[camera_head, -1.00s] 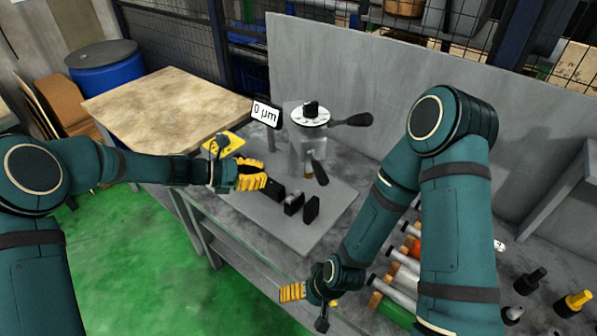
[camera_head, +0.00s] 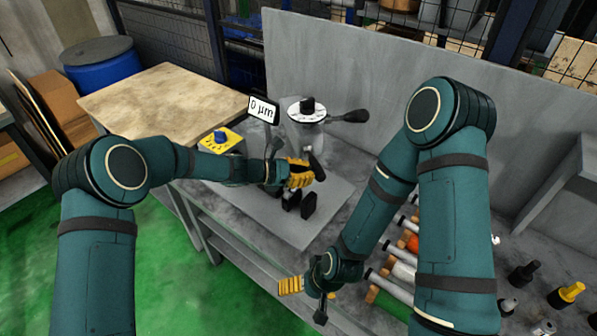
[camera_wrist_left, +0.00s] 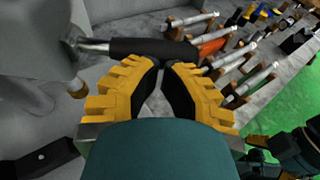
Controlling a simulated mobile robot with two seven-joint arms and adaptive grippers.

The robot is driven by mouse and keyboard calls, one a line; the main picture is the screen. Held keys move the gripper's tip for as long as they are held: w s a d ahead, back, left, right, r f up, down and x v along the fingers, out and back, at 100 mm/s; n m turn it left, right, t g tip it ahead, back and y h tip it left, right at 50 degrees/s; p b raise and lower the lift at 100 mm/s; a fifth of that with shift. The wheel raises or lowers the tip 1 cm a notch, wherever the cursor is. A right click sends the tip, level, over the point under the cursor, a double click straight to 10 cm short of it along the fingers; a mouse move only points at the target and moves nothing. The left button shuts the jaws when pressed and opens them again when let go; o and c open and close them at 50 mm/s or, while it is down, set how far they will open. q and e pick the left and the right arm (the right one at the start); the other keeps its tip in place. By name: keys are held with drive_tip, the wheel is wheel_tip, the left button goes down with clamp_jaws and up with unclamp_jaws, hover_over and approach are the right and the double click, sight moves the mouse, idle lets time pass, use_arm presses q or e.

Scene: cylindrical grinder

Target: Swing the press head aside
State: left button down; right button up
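The press head is a grey block (camera_head: 302,135) with a round white dial (camera_head: 307,110) and black knob on top. One black-gripped lever (camera_head: 347,116) points right, and a second black grip (camera_head: 316,165) hangs at the front. My left gripper (camera_head: 305,174) is right at the front grip. In the left wrist view, a black grip on a metal rod (camera_wrist_left: 150,48) runs across just beyond the left fingertips (camera_wrist_left: 162,66), which come nearly together with nothing visible between them. I cannot tell if they touch the grip. My right gripper (camera_head: 290,285) is low at the bench's front edge, its finger gap hidden.
Black blocks (camera_head: 305,205) stand on the grey plate (camera_head: 285,228) below my left gripper. A readout marked "0 µm" (camera_head: 262,108) and a yellow box with blue knob (camera_head: 221,139) are behind. Rollers (camera_head: 400,270) lie at right, beside my right arm.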

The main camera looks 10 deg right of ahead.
use_arm(q)
drive_tip(key=shift+d, duration=0.1)
drive_tip(key=w+d+n+t+b, duration=0.1)
drive_tip(key=d+t+b, duration=0.1)
drive_tip(key=d, duration=0.9)
drive_tip(key=shift+n+b, duration=0.3)
drive_tip(key=shift+b, duration=0.3)
